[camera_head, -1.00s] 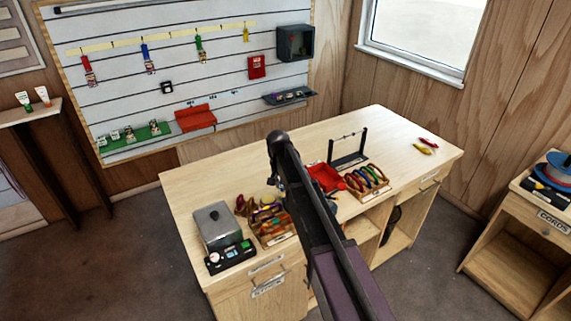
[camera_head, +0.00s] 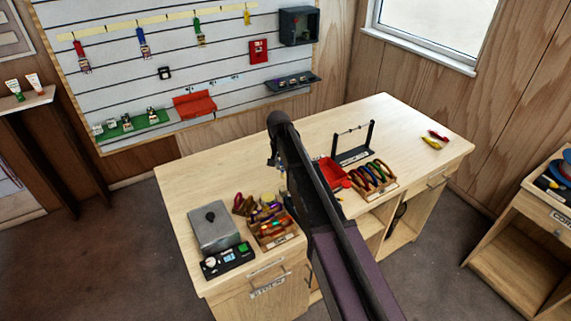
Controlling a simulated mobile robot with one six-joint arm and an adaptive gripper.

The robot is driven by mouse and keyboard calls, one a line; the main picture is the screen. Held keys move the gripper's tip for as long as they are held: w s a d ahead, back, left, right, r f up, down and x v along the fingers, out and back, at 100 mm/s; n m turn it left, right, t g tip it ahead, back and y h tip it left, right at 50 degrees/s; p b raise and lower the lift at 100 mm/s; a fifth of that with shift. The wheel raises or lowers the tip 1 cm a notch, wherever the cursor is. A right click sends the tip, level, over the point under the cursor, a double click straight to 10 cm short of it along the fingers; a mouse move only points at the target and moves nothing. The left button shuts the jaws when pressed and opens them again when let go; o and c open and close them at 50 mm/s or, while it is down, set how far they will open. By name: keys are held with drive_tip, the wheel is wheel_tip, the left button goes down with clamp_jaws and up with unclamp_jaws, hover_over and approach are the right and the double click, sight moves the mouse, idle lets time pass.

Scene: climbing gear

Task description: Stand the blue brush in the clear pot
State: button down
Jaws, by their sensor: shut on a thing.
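My gripper (camera_head: 272,158) hangs at the far end of my dark arm, above the left half of the wooden workbench (camera_head: 225,163). It is small and partly covered by my arm. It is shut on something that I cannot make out. A small bluish patch shows just below it, beside the arm, but I cannot tell whether it is the blue brush. I cannot pick out the clear pot; my arm covers part of the bench top.
A grey lidded box (camera_head: 213,230), a black device (camera_head: 228,261) and a wooden tool tray (camera_head: 275,240) stand at the bench's left. A red tray (camera_head: 331,174), carabiner rack (camera_head: 373,181) and black stand (camera_head: 354,155) lie right of my arm. The bench's back right is mostly clear.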

sight(283, 177)
drive_tip(key=shift+w+d+f, duration=0.15)
drive_tip(key=shift+f, duration=0.2)
drive_tip(key=shift+f+b, duration=1.8)
drive_tip(key=shift+b, duration=0.3)
drive_tip(key=shift+f+b, duration=2.1)
drive_tip(key=shift+c, duration=2.3)
unclamp_jaws()
drive_tip(key=shift+r, duration=0.2)
